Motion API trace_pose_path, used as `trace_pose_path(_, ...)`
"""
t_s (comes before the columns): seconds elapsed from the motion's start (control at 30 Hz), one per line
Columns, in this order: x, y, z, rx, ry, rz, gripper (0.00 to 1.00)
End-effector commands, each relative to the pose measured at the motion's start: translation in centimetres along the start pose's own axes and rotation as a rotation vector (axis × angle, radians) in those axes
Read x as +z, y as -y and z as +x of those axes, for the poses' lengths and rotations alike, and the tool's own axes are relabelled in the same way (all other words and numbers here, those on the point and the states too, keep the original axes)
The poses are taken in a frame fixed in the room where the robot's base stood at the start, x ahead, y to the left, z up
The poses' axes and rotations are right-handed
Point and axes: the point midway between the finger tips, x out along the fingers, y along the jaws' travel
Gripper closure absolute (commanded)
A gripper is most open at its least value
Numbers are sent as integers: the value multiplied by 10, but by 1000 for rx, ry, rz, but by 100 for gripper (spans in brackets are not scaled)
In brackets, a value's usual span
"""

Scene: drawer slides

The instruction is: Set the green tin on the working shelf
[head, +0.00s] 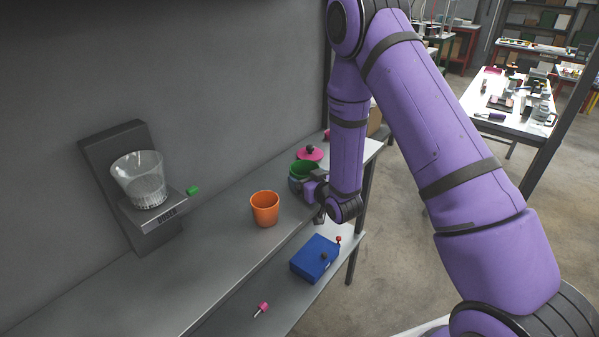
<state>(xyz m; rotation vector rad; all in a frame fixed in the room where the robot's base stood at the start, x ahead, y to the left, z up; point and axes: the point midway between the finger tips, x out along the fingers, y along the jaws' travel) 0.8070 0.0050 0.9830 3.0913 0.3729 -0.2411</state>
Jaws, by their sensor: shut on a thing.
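The green tin (302,169) is at the far right part of the long grey upper shelf (225,243), partly hidden by my gripper. My gripper (309,186) is at the tin's near side and shut on it; the fingertips are small and partly hidden by my purple arm. I cannot tell whether the tin's base touches the shelf. A lower grey shelf (285,292) runs below the upper one. Nothing in view marks which of the two is the working shelf.
An orange cup (265,208) stands left of the tin. A pink lidded item (311,153) is just behind the tin. A glass beaker (139,180) sits on a wall-side scale (160,219). A blue box (315,258) and a pink-headed piece (262,307) lie on the lower shelf.

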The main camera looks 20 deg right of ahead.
Motion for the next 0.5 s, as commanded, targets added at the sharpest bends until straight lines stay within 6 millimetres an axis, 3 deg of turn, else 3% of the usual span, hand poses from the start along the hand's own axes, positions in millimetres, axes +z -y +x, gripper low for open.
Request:
trace_pose_path(0.47,5,0,-3,0,-1,0,51)
trace_pose_path(0.5,5,0,-3,0,-2,0,5)
